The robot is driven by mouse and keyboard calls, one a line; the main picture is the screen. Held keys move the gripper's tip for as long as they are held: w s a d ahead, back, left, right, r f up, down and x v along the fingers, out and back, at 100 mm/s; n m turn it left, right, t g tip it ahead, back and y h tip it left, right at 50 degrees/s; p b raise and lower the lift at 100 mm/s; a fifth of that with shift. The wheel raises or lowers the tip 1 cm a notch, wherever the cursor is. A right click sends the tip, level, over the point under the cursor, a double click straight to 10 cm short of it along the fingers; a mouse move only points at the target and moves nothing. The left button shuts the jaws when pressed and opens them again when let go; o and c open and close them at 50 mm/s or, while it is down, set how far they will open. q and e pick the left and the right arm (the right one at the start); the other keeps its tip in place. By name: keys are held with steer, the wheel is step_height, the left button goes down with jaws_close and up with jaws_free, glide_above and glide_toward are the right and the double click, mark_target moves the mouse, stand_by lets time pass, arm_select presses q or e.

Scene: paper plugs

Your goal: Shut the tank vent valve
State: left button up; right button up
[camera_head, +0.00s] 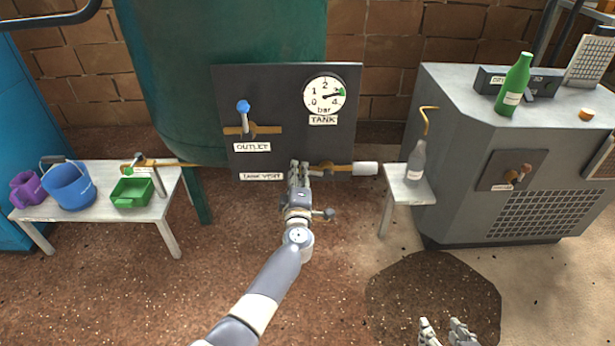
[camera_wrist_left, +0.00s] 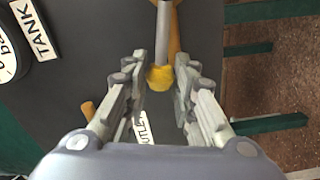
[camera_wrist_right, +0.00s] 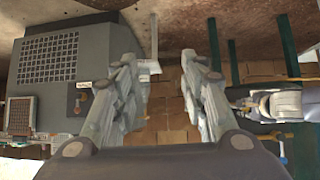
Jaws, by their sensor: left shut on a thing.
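My left gripper (camera_head: 299,168) covers the valve's handle in the head view. In the left wrist view, the handle's yellow tip (camera_wrist_left: 160,78) on a grey stem lies between my left fingers (camera_wrist_left: 160,85), which are shut on it. My right gripper (camera_head: 447,328) is low at the bottom of the head view. In the right wrist view its fingers (camera_wrist_right: 160,62) are apart with nothing between them.
The blue-handled OUTLET valve (camera_head: 243,107) is above on the panel, beside the TANK gauge (camera_head: 324,95). A small table (camera_head: 408,188) with a bottle (camera_head: 416,160) stands right, before a grey machine (camera_head: 450,130). A white table (camera_head: 100,215) with buckets stands left.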

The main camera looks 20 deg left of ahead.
arm_select(q)
steer(key=shift+d+r+m+p, duration=0.15)
steer(key=shift+r+m+p, duration=0.05)
steer(key=shift+m+p, duration=0.1)
arm_select(e)
steer(key=shift+s+d+f+g+h, duration=0.15)
steer(key=shift+s+d+f+g, duration=0.15)
steer(key=shift+s+f+g, duration=0.4)
steer(key=shift+s+d+f+g+h, duration=0.15)
steer(key=shift+s+d+f+g, duration=0.25)
steer(key=shift+s, duration=0.5)
steer(key=shift+a, duration=0.15)
arm_select(q)
steer(key=shift+w+d+r+m+p, duration=0.1)
steer(key=shift+d+r+m+p, duration=0.1)
steer(key=shift+r+m+p, duration=0.7)
steer(key=shift+w+d+r+m+p, duration=0.15)
steer(key=shift+m+p, duration=0.45)
steer(key=shift+p, duration=0.8)
arm_select(e)
steer(key=s+d+f+g+h, duration=0.1)
steer(key=s+d+f+g, duration=0.1)
steer(key=s+f+g, duration=0.2)
steer(key=shift+s+d, duration=0.2)
steer(key=shift+s, duration=1.4)
arm_select(q)
steer(key=shift+s+d, duration=0.1)
arm_select(e)
steer(key=shift+f, duration=0.1)
